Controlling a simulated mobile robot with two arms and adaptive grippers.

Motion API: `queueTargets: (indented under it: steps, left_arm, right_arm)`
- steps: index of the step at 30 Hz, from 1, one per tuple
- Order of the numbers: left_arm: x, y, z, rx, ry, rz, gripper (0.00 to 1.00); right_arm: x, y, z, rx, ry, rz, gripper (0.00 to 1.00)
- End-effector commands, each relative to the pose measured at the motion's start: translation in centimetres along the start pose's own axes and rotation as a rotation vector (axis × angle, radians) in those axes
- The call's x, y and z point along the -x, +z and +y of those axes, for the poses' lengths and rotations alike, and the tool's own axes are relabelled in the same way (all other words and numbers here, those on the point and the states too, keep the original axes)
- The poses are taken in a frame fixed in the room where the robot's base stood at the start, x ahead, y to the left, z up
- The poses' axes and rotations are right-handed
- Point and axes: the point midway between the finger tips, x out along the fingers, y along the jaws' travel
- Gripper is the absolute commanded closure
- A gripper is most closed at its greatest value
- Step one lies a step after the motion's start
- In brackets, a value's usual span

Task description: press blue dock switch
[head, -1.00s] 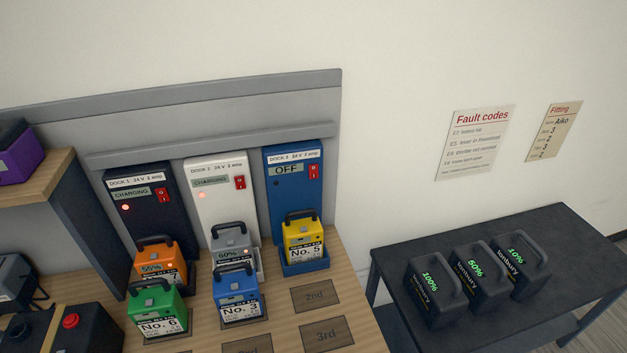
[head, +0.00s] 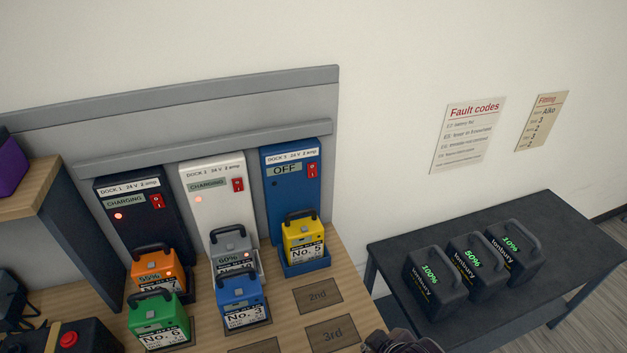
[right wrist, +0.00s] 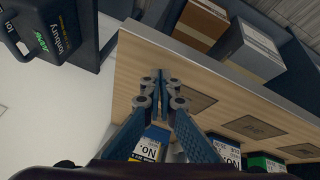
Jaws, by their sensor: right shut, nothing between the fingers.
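The blue dock (head: 286,205) is at the right end of a row of three docks in the head view. Its display reads OFF, and its red switch (head: 312,170) is at the upper right of its face. A yellow battery marked No. 5 (head: 303,238) sits in its base. My right gripper (head: 402,342) shows only in part at the bottom edge of the head view, right of the bench and well below the switch. In the right wrist view its fingers (right wrist: 160,78) are together and empty over the wooden bench. My left gripper is not in view.
A black dock (head: 140,205) and a white dock (head: 215,190) both read CHARGING. Orange, grey, green and blue batteries stand before them. A dark table (head: 385,262) at right holds three black batteries. The bench spots marked 2nd (head: 318,296) and 3rd are empty.

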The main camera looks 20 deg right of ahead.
Motion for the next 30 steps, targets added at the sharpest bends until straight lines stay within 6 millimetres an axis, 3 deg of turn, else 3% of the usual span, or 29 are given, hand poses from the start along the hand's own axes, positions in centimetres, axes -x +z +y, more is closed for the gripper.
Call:
queueTargets:
  steps: [6,9,13,19,30]
  left_arm:
    - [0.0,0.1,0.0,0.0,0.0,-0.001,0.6]
    - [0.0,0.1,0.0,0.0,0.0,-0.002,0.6]
    - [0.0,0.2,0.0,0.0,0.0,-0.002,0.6]
    - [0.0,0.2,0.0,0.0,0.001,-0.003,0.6]
    - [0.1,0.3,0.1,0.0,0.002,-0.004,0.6]
  right_arm:
    - [1.7,-12.0,6.4,0.448,0.283,0.308,1.0]
    - [3.9,-17.4,8.3,0.668,0.444,0.431,1.0]
    - [6.9,-22.5,9.5,0.895,0.625,0.534,1.0]
    - [9.5,-25.9,9.7,1.065,0.771,0.6,1.0]
    - [9.8,-26.2,9.7,1.081,0.785,0.605,1.0]
